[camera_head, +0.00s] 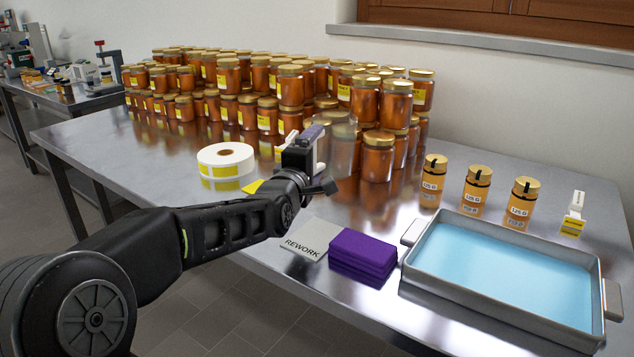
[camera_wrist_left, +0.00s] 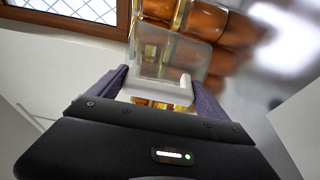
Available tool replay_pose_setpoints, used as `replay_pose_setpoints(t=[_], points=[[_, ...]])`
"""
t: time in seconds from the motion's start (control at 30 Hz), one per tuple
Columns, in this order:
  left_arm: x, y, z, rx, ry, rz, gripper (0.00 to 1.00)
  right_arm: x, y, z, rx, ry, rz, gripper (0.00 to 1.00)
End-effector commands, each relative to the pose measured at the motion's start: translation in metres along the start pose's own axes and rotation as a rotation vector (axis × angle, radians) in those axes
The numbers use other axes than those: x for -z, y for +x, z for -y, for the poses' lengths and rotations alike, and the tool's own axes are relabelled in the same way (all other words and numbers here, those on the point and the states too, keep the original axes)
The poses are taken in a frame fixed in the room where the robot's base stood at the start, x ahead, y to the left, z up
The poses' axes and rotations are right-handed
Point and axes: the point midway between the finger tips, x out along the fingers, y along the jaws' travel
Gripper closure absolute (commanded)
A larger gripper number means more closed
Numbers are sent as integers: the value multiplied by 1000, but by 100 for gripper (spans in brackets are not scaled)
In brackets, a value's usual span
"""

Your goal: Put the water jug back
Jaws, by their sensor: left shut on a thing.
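The water jug (camera_head: 342,150) is a clear, see-through vessel in front of the honey jars, near the middle of the table. My left gripper (camera_head: 316,160) is at its near left side, shut on the jug's handle. In the left wrist view the clear jug (camera_wrist_left: 172,58) stands out ahead of the gripper (camera_wrist_left: 162,95), with its pale handle between the two dark fingers. I cannot tell whether the jug's base touches the table. My right gripper is not in view.
Many honey jars (camera_head: 290,86) are stacked behind the jug. A label roll (camera_head: 225,160) lies left. In front are a REWORK card (camera_head: 311,240) and purple cloths (camera_head: 362,254). Three labelled jars (camera_head: 478,188) and a tray of blue liquid (camera_head: 452,291) are right. Bare steel lies between.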

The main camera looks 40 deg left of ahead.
Motion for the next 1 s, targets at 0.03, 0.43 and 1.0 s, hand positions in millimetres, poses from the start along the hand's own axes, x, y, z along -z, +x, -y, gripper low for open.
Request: replay_pose_setpoints(t=[0.03,0.43,1.0], points=[[0,0,-2,-13,0,-1,85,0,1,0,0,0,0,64],[0,0,4,-13,0,-1,85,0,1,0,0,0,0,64],[0,0,49,-15,1,0,85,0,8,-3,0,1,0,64]])
